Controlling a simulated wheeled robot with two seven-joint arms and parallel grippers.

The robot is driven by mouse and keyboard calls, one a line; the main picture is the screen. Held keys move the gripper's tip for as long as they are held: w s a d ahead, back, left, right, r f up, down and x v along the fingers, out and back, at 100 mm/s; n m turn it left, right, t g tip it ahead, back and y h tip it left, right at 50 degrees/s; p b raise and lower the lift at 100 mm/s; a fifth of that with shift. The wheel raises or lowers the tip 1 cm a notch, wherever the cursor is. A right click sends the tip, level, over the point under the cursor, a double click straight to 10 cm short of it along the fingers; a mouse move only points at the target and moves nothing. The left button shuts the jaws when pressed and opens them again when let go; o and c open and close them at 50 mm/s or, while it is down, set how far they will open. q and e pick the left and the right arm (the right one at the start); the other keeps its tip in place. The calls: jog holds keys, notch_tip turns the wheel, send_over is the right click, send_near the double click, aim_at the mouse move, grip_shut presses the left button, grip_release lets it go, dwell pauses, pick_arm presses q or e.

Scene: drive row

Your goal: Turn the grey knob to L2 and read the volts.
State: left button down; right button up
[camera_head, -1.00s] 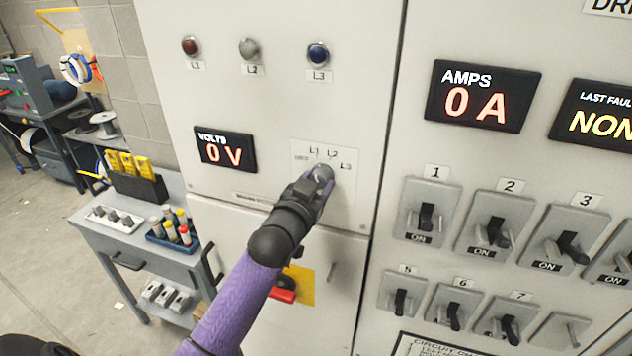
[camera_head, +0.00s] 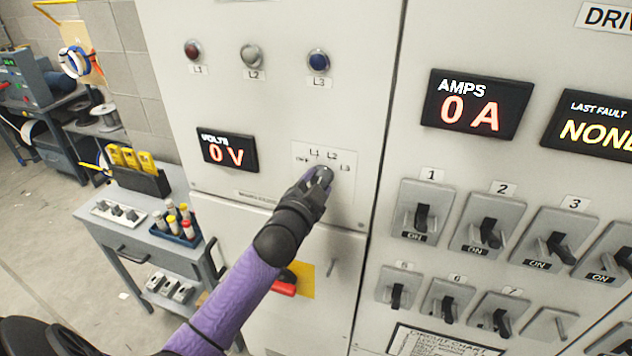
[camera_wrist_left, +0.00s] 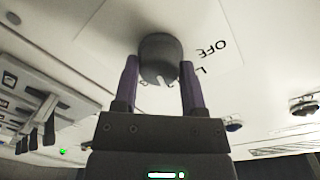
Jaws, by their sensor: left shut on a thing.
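The grey knob (camera_head: 323,175) sits on a pale plate (camera_head: 340,195) marked OFF, L1, L2 and L3 on the cabinet front. My left gripper (camera_head: 318,181) is shut on it. In the left wrist view the fingers (camera_wrist_left: 160,88) lie on both sides of the dark round knob (camera_wrist_left: 160,52), with small white marks on its lower edge. I cannot tell for sure which label it points at. The volts display (camera_head: 228,152) left of the knob reads 0 V. My right gripper is not in view.
Red L1, grey L2 and blue L3 lamps (camera_head: 318,61) sit above. A red handle (camera_head: 285,283) on a yellow plate is below, behind my arm. The right cabinet carries an amps display (camera_head: 475,104) reading 0 A and several switches (camera_head: 422,216). A grey cart (camera_head: 160,250) stands left.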

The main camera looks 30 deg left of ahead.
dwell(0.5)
pick_arm(q)
jog(key=shift+c, duration=0.7)
grip_release()
jog(key=shift+s, duration=0.1)
jog(key=s+d+b, duration=0.1)
jog(key=s+d, duration=0.1)
jog(key=s, duration=0.7)
jog(key=shift+s+r, duration=0.2)
jog(key=shift+s, duration=0.05)
jog(key=shift+a, duration=0.1)
